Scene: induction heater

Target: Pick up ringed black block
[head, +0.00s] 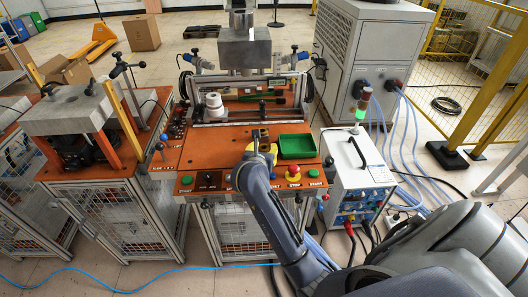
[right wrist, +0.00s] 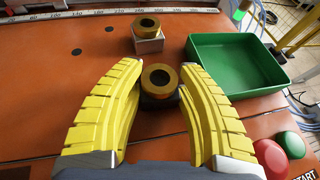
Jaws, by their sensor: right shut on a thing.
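The ringed black block (right wrist: 159,98) is in the right wrist view, a dark block with a brass-coloured ring (right wrist: 159,78) on its top. It sits between the two yellow fingers of my right gripper (right wrist: 160,72), which is shut on it. In the head view my right gripper (head: 262,151) is over the front middle of the orange worktop, and its arm hides much of what lies beneath. I cannot tell whether the block touches the worktop. My left gripper is not in view.
A second ring (right wrist: 147,23) lies on a light grey block (right wrist: 148,44) just beyond. A green tray (head: 297,154) stands right of my gripper. Push buttons (head: 293,169) line the worktop's front edge. A press frame (head: 244,74) stands behind.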

